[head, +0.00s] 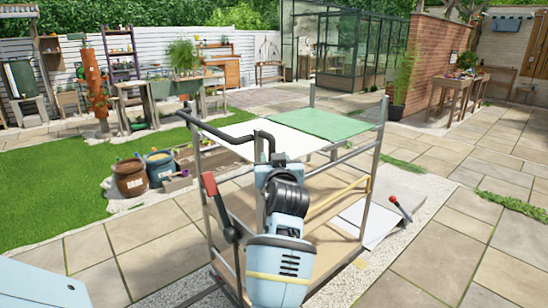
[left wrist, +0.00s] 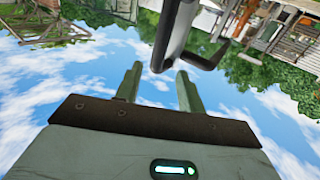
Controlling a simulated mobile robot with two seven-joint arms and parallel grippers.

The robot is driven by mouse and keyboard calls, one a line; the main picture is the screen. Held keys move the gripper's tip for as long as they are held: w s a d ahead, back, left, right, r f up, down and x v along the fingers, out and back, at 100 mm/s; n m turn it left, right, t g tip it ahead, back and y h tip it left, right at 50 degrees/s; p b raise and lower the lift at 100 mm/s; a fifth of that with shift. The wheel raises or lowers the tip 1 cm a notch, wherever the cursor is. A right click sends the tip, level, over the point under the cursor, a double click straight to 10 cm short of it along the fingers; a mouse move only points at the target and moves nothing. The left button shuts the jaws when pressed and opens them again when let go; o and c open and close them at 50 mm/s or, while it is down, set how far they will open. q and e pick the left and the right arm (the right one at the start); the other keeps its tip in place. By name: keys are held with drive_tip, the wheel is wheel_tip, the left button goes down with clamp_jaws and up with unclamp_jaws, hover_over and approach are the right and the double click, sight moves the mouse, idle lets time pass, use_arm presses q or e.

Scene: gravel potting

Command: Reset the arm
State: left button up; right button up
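In the left wrist view my left gripper (left wrist: 160,86) has its two greenish fingers apart, with sky between and around them. A dark grey bar (left wrist: 172,40) comes down from the top and its end shows between the fingertips; I see no finger closed on it, and its depth is unclear. In the head view one pale blue arm of mine rises from the bottom middle in front of the cart; which arm it is I cannot tell. Its fingers are not distinct there. My right gripper is not recognisable in either view.
A metal-framed cart (head: 377,150) with a dark handle bar (head: 225,135) stands close in front. A green board (head: 325,123) lies on its top. Red-handled levers (head: 209,183) show at its sides. Pots (head: 130,178) stand left; paving (head: 450,235) is open at right.

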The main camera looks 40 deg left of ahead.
idle(0.5)
use_arm(q)
drive_tip(key=s+d+f+m+t+h+p, duration=0.1)
drive_tip(key=s+d+f+m+h+p, duration=0.2)
drive_tip(key=f, duration=0.5)
drive_tip(key=s+d+f+m+h, duration=0.35)
drive_tip(key=d+f, duration=0.25)
drive_tip(key=f, duration=0.2)
drive_tip(key=s+d+f+m+t+h+p, duration=0.1)
drive_tip(key=s+d+f+m+h+p, duration=0.2)
drive_tip(key=f, duration=0.5)
drive_tip(key=s+d+f+m+g+h+p, duration=0.1)
drive_tip(key=s+d+f, duration=0.3)
drive_tip(key=s, duration=0.6)
drive_tip(key=s+d+f+m+g+h+p, duration=0.1)
drive_tip(key=s+d+f+h, duration=0.2)
drive_tip(key=s+d, duration=0.4)
drive_tip(key=s+d+f+m+g+h+p, duration=0.1)
drive_tip(key=s+d+f, duration=0.3)
drive_tip(key=s, duration=1.1)
drive_tip(key=shift+s+d+f+g+h, duration=0.3)
drive_tip(key=shift+d+g+h, duration=0.3)
drive_tip(key=shift+d+h, duration=0.3)
use_arm(e)
drive_tip(key=w+r+t, duration=0.2)
drive_tip(key=w+r, duration=0.4)
drive_tip(key=r, duration=0.4)
drive_tip(key=shift+d+r, duration=0.35)
drive_tip(key=shift+d, duration=0.05)
